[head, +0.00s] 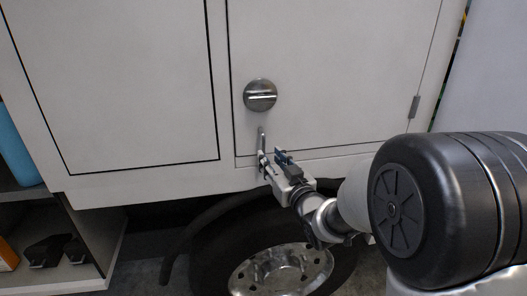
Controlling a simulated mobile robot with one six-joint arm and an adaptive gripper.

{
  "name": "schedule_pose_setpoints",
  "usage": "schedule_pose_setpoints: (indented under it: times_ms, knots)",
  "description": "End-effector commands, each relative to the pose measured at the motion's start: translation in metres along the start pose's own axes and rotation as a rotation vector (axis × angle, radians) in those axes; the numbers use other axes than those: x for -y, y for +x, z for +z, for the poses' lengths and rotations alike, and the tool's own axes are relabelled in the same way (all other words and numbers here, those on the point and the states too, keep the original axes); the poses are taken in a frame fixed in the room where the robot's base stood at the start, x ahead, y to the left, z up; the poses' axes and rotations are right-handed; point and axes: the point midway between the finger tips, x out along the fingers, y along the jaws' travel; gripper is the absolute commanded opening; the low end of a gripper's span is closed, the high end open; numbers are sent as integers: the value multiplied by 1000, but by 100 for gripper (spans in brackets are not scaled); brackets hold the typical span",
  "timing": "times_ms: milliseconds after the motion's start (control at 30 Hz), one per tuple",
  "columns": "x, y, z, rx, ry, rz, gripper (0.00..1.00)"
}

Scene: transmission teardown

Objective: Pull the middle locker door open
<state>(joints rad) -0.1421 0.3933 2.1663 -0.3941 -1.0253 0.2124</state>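A white locker door (335,65) fills the upper right of the head view. It looks shut, with thin dark seams around it. It has a round metal latch (260,95) near its left edge. Below the latch is a slim upright metal handle (261,137). My gripper (272,157) is at the handle's lower end, near the door's bottom left corner. Its two fingers stand apart. The left finger overlaps the handle's lower end in the picture; I cannot tell whether it touches. No handle shows clearly between the fingers.
Another white panel (115,80) is on the left. A hinge (414,106) is on the door's right side. A wheel (280,272) is below the cabinet. An open shelf (75,275) with dark items and a blue object (15,150) are at the left edge.

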Motion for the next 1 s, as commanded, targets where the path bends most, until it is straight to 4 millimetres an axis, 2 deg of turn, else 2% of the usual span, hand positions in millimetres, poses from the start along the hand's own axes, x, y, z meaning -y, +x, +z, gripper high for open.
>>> schedule_pose_setpoints:
  times_ms: [100,333,500,733,1000]
  knots:
    - [0,25,1,0,0,-1,31]
    - [0,54,0,0,0,0,31]
    - [0,61,0,0,1,0,31]
    - [0,61,0,0,0,0,31]
    - [0,61,0,0,0,0,13]
